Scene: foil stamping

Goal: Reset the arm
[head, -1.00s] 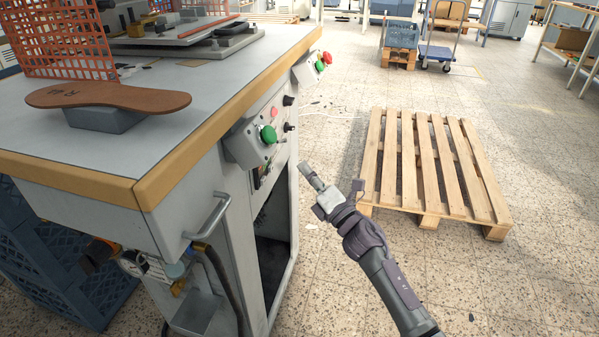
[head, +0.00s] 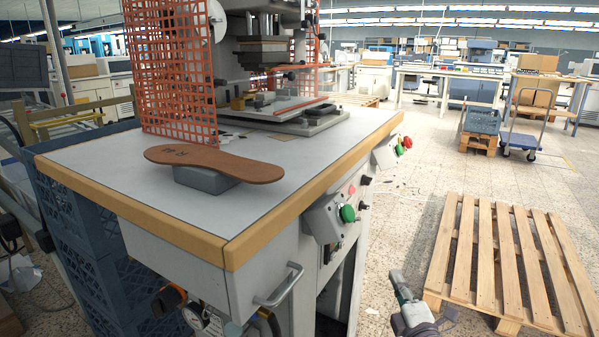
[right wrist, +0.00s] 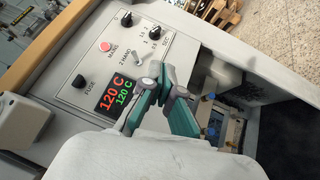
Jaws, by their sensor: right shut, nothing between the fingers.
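My right gripper (head: 400,284) shows at the lower right of the centre in the head view, beside the front side of the stamping machine. It is shut and empty. The right wrist view shows its two dark green fingers (right wrist: 163,86) closed together in front of a control panel (right wrist: 112,68) with a red and green 120 C display (right wrist: 116,95). I cannot tell whether the fingertips touch anything. A brown insole (head: 214,164) lies on a grey block (head: 205,180) on the machine's white table (head: 110,165). My left gripper is not in view.
An orange mesh guard (head: 172,75) stands on the table beside the press. A green button box (head: 336,213) and a metal handle (head: 280,290) stick out from the machine. A wooden pallet (head: 512,262) lies to the right. Open floor (head: 405,205) lies between machine and pallet.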

